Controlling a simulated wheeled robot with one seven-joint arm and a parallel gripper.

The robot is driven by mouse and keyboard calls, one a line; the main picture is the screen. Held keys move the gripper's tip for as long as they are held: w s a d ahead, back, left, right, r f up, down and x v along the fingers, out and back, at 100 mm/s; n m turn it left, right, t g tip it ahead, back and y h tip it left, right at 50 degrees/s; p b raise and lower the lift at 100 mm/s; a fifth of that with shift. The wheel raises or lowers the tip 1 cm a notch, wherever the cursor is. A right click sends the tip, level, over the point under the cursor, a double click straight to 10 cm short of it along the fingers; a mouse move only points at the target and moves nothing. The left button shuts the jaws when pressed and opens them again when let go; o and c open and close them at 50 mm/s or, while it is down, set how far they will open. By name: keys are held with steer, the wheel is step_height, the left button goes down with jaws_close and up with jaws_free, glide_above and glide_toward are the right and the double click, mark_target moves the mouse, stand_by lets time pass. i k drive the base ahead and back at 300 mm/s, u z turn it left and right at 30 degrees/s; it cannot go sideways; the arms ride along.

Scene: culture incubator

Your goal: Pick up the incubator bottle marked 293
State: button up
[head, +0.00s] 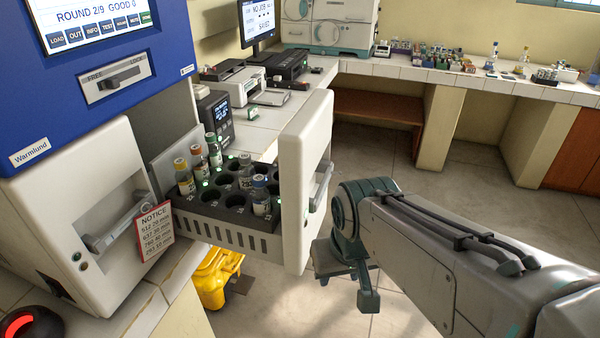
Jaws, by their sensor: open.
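A dark bottle rack (225,228) sits in a pulled-out incubator drawer with a white front (303,190). It holds several small bottles: a yellow-capped one (185,180), an orange-capped one (199,165), a green-capped one (214,152), a white-capped one (245,172) and a blue-capped one (261,198). Their labels are too small to read, so I cannot tell which is marked 293. Other round slots are empty, and small green lights glow beside some. My gripper (346,284) is open and seems empty, right of the drawer front and apart from the bottles.
The drawer front and its handle (320,187) stand between my gripper and the rack. A notice (154,230) hangs on the closed left drawer handle. A yellow bin (214,278) stands below. Instruments (240,82) crowd the counter behind. The floor to the right is clear.

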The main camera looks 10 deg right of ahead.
mark_target(246, 170)
steer(key=u, duration=3.15)
steer(key=k, duration=0.5)
steer(key=z, duration=1.8)
